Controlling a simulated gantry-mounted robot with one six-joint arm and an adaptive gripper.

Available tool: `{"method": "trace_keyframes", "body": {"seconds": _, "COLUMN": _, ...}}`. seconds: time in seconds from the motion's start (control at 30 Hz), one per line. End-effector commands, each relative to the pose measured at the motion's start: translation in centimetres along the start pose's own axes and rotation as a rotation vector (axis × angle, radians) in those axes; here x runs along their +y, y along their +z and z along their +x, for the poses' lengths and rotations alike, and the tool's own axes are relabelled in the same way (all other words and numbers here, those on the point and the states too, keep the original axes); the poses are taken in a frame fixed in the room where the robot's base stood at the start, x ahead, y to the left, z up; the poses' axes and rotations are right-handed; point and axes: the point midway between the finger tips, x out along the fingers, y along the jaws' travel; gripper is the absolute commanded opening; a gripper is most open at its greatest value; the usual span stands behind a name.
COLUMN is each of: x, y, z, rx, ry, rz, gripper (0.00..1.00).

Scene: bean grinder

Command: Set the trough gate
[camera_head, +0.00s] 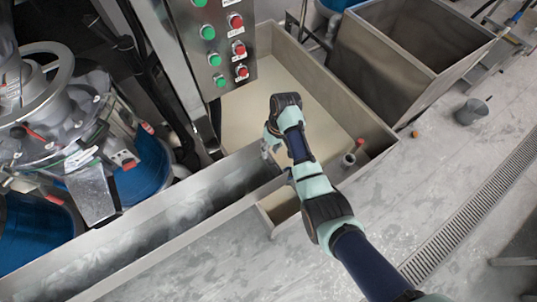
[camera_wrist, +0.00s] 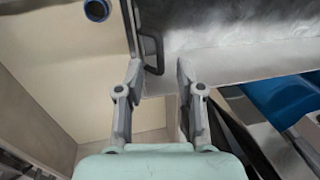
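The metal trough (camera_head: 150,228) runs from the lower left to the middle in the head view, and its grey interior (camera_wrist: 235,35) fills the upper right of the wrist view. A black handle (camera_wrist: 153,52) stands at the trough's end, apparently on the gate; the gate plate itself is hard to make out. My gripper (camera_wrist: 158,72) is open and empty. Its left fingertip is close to the handle, and the handle's lower part lies between the fingertips in the picture. I cannot tell whether they touch. In the head view my gripper (camera_head: 268,145) is over the trough's end, hiding the gate.
A pale-floored basin (camera_head: 245,110) lies beyond the trough's end. A control panel (camera_head: 215,45) with green and red buttons hangs above it. A grinder (camera_head: 55,110) with blue tubs (camera_head: 145,168) stands left. A steel bin (camera_head: 400,50) and bucket (camera_head: 470,112) are right.

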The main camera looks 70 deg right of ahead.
Motion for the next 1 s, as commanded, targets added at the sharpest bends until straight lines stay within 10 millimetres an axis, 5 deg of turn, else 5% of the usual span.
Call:
{"method": "trace_keyframes", "body": {"seconds": 0.2, "x": 0.1, "y": -0.1, "z": -5.2, "rx": 0.003, "ry": 0.001, "rz": 0.0, "gripper": 0.37}}
{"method": "trace_keyframes", "body": {"seconds": 0.4, "x": 0.0, "y": 0.0, "z": -7.2, "rx": 0.001, "ry": 0.001, "rz": 0.0, "gripper": 0.37}}
{"method": "trace_keyframes", "body": {"seconds": 0.63, "x": 0.0, "y": 0.0, "z": -7.2, "rx": -0.001, "ry": 0.0, "rz": 0.0, "gripper": 0.37}}
{"method": "trace_keyframes", "body": {"seconds": 0.87, "x": 0.8, "y": 1.5, "z": -5.2, "rx": 0.171, "ry": -0.023, "rz": -0.016, "gripper": 0.01}}
{"method": "trace_keyframes", "body": {"seconds": 1.0, "x": 0.9, "y": 3.9, "z": -4.7, "rx": 0.459, "ry": -0.033, "rz": -0.027, "gripper": 0.0}}
